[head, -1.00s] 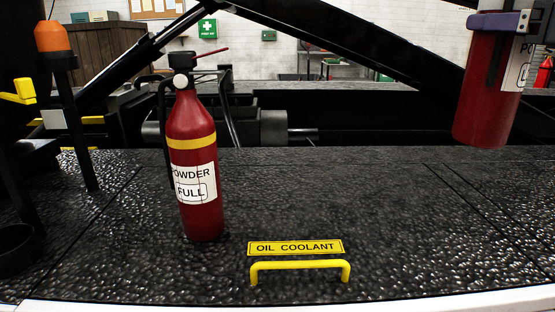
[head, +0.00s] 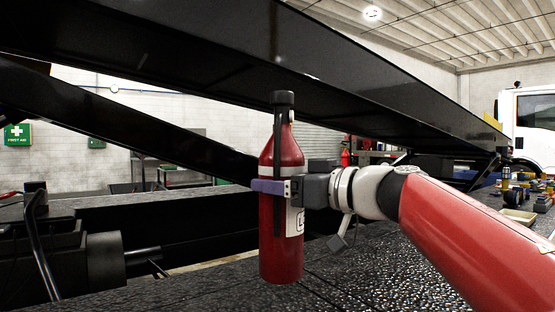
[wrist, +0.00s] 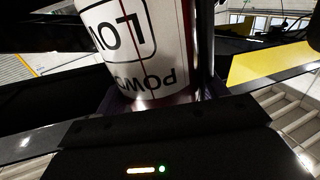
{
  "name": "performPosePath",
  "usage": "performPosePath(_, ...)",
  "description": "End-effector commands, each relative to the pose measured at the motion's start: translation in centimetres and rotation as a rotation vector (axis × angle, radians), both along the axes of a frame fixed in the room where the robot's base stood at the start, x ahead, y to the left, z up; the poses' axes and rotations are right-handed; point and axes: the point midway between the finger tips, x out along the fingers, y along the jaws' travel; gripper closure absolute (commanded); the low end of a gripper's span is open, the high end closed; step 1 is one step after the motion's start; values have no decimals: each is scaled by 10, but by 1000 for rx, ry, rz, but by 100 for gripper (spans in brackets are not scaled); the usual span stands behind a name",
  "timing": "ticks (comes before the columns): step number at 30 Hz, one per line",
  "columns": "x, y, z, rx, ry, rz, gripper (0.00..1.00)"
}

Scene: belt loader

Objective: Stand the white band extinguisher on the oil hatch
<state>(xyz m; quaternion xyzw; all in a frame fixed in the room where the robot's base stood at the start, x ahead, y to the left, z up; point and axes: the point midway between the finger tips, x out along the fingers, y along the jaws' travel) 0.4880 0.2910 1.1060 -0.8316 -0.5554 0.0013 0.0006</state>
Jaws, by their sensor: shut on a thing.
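The white band extinguisher (head: 275,245) is a red cylinder with a white band near its shoulder, a black top and a white label. It hangs upright in the middle of the head view. My gripper (head: 275,187), with purple fingers, is shut around its upper body from the right. In the wrist view the extinguisher (wrist: 128,30) fills the top middle, its label upside down and reading POWDER LOW. The head view does not show clearly how far its base is above the deck. The oil hatch is out of view now.
A dark sloping beam (head: 390,105) passes close above and behind the extinguisher. A black textured deck (head: 370,275) lies below and to the right. Black machinery (head: 90,255) is at the left. Tools and a tray (head: 518,215) lie at the far right.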

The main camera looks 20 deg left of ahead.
Motion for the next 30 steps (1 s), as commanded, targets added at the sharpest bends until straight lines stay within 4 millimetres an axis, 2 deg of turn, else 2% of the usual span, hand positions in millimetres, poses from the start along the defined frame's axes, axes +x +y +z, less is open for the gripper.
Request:
performPosePath(3,-1,0,-30,3,0,0,87)
performPosePath(9,-1,-1,-71,4,-4,0,87)
performPosePath(19,-1,0,-96,4,-5,1,87)
performPosePath(25,-1,0,-124,4,-3,0,87)
performPosePath(30,-1,-1,-132,4,-5,0,87)
